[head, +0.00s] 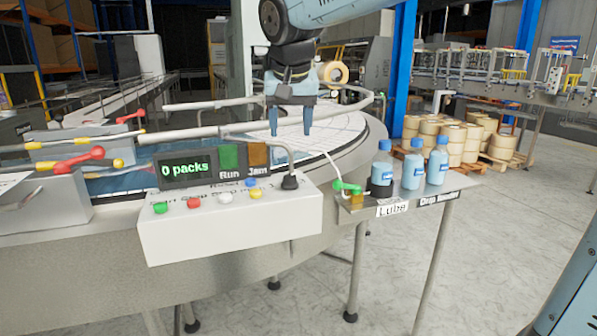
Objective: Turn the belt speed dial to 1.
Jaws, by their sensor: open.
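My gripper (290,122) is open and empty, pointing down, with its two fingers apart above the curved conveyor behind the control box. The white control box (230,230) stands in front of it, lower in the picture. A black knob-like part (290,182) sits on the box's top at the right end, below my gripper and apart from it. A grey curved tube ends at or behind this part. I cannot tell whether it is the belt speed dial, and I can read no scale or setting. The lettering on the box top is too small to read fully.
A display reading "0 packs" (187,169) and Run (229,156) and Jam (258,155) panels rise behind several coloured buttons. A lube shelf (440,187) with blue bottles (412,170) and a green-handled valve (347,187) is at right. Red and yellow levers (80,162) stand left.

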